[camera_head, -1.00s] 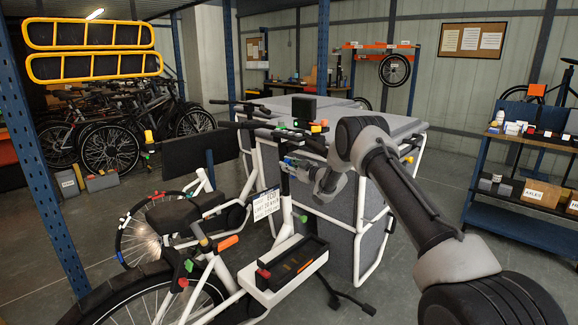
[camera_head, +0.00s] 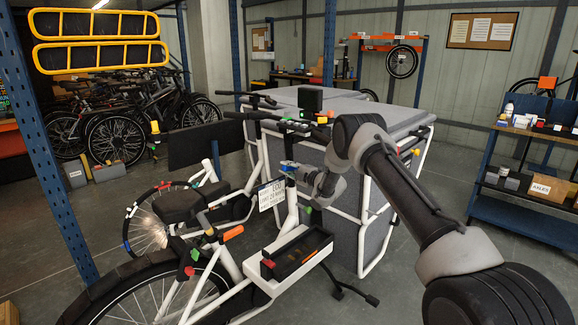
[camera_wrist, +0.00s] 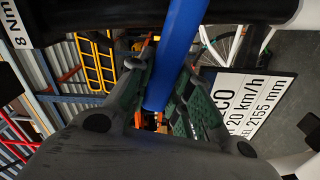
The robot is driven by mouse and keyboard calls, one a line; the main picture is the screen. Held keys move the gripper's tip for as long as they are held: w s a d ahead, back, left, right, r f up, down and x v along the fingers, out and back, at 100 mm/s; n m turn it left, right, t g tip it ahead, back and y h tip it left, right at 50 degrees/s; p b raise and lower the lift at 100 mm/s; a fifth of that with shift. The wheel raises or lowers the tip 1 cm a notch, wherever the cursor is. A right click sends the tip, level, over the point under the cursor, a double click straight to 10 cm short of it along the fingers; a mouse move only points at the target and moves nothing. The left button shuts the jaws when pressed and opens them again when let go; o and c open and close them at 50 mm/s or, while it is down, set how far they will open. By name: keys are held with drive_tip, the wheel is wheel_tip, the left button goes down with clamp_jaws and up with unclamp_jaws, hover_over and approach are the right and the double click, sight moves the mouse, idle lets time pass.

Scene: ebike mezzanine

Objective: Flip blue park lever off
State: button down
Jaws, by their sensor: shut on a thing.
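The blue park lever (camera_wrist: 180,50) is a smooth blue bar that runs down from the top of the wrist view between my fingers. My gripper (camera_wrist: 156,95) is shut on it, with the green-grey finger pads on either side. In the head view my gripper (camera_head: 294,170) is at the bike's white steering post, below the handlebar. The blue lever (camera_head: 287,166) shows there only as a small patch, mostly hidden by the gripper.
A white sign plate (camera_head: 271,194) hangs close to the gripper and also shows in the wrist view (camera_wrist: 242,105). The grey cargo box (camera_head: 340,225) stands right behind my arm. A shelf (camera_head: 530,210) stands at the right, with open floor before it.

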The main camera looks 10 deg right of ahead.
drive_tip(key=shift+s+a+f+n, duration=0.1)
drive_tip(key=shift+f+n, duration=0.8)
drive_tip(key=shift+n, duration=0.5)
drive_tip(key=shift+f, duration=0.1)
drive_tip(key=c, duration=1.3)
unclamp_jaws()
